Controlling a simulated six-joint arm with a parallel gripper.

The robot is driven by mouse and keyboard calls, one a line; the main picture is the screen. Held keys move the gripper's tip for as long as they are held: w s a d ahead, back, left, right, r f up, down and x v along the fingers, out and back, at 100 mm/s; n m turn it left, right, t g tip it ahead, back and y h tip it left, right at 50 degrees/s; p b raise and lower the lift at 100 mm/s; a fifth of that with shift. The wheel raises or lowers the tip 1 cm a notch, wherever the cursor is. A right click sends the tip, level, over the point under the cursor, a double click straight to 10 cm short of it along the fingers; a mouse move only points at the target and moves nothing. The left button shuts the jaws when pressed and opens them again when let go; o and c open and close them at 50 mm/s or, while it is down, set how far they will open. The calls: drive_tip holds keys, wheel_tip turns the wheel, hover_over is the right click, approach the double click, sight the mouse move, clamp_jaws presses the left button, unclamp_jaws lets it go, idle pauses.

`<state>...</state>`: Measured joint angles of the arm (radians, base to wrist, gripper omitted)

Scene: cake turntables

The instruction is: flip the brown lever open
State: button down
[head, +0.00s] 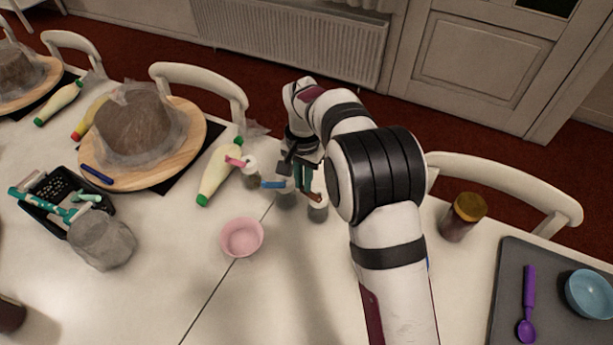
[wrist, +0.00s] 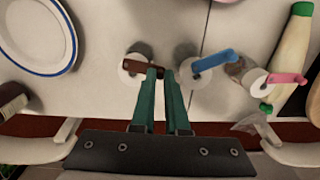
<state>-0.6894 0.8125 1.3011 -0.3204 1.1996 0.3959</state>
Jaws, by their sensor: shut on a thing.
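The brown lever (wrist: 137,65) sits on top of a small round white-topped holder (wrist: 131,79) in the wrist view. In the head view the brown lever (head: 313,195) is partly hidden by my gripper. My gripper (wrist: 160,72) has its two green fingers over the lever's right end and is shut on it, with only a narrow gap between the fingertips. In the head view my gripper (head: 303,182) reaches down to the lever from behind.
A blue lever (wrist: 213,60) and a pink lever (wrist: 288,78) stand on similar holders close by. A pink bowl (head: 242,237), a cream bottle (head: 219,173) and a brown-lidded jar (head: 462,217) are nearby. The table front centre is clear.

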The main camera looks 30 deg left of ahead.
drive_tip(key=shift+s+d+n, duration=0.1)
drive_tip(key=shift+s+n, duration=0.4)
drive_tip(key=shift+n, duration=0.85)
drive_tip(key=shift+s+d+n, duration=0.1)
drive_tip(key=shift+s+n, duration=0.45)
drive_tip(key=shift+n, duration=0.75)
drive_tip(key=shift+s+n, duration=0.5)
drive_tip(key=shift+n, duration=0.85)
drive_tip(key=c, duration=0.9)
unclamp_jaws()
wheel_tip(320, 180, up, 16)
drive_tip(key=shift+d+f, duration=0.1)
